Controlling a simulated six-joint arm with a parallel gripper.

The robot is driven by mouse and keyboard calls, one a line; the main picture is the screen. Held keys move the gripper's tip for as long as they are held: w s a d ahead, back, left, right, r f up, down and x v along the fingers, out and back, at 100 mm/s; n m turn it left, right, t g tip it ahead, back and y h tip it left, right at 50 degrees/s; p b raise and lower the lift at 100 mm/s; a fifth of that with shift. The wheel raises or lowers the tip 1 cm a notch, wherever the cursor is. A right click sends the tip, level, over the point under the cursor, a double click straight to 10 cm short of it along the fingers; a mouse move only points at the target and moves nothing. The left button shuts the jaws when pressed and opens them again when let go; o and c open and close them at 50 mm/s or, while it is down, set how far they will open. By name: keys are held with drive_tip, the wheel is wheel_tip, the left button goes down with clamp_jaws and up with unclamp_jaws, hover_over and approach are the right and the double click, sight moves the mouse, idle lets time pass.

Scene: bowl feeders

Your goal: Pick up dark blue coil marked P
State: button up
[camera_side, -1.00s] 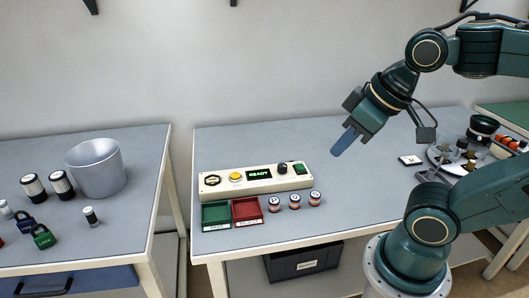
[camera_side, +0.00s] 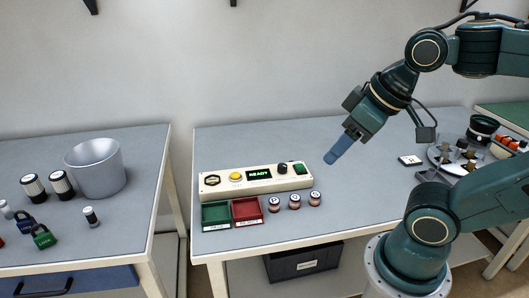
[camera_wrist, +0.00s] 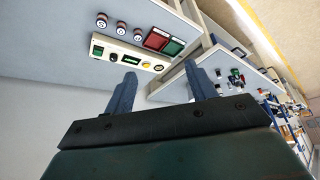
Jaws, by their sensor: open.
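Three small coils stand in a row near the front of the middle table: a left one (camera_side: 274,204), a middle one (camera_side: 294,201) and a right one (camera_side: 315,199). They have dark tops with pale marks and reddish and white sides. I cannot read which is marked P. In the wrist view they show at the upper left (camera_wrist: 101,20), (camera_wrist: 121,28), (camera_wrist: 137,35). My gripper (camera_side: 331,160) hangs in the air above and behind the right coil, tilted down to the left. In the wrist view its two fingers (camera_wrist: 162,80) are apart with nothing between them.
A control box (camera_side: 256,180) with a READY display stands behind the coils. Green (camera_side: 216,216) and red (camera_side: 247,211) trays lie left of them. A white marked card (camera_side: 411,160) lies to the right.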

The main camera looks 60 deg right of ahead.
drive_tip(key=shift+w, duration=0.1)
drive_tip(key=w+d+f+n+g+y, duration=0.1)
drive_tip(key=w+d+f+n, duration=0.2)
drive_tip(key=w, duration=0.3)
drive_tip(key=w+d+f+n+g, duration=0.2)
drive_tip(key=w+f+n, duration=0.1)
drive_tip(key=w+n, duration=0.15)
drive_tip(key=w+d+f+n+y, duration=0.3)
drive_tip(key=w+d+f, duration=0.3)
drive_tip(key=d+f, duration=0.4)
drive_tip(key=shift+f+n, duration=0.75)
drive_tip(key=shift+f, duration=0.1)
drive_tip(key=shift+a, duration=0.1)
hover_over(276, 199)
drive_tip(key=s+d, duration=0.1)
drive_tip(key=d, duration=0.1)
drive_tip(key=shift+s+f, duration=0.1)
drive_tip(key=shift+f, duration=3.9)
drive_tip(key=shift+x, duration=2.55)
